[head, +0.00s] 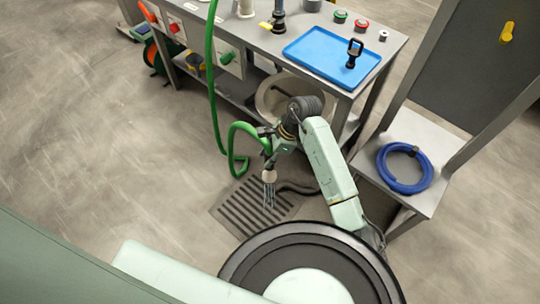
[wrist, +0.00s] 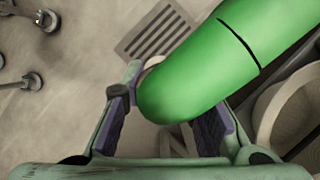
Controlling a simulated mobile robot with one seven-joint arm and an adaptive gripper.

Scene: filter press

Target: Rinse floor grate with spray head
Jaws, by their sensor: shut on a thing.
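My gripper (head: 268,139) is shut on the spray head (head: 269,176) and holds it above the floor, nozzle pointing down. The green hose (head: 242,127) curves from it to the left. Thin pale streaks run down from the nozzle over the slotted floor grate (head: 240,211), and they look like water. The grate also shows there, at the top (wrist: 152,36), apart from the gripper. My arm and base cover part of the floor near the grate.
A grey workbench (head: 262,40) with a blue tray (head: 330,55) stands behind, with a round basin (head: 268,98) under it. A coiled blue hose (head: 404,168) lies on a low shelf at right. Open floor (head: 90,130) lies to the left.

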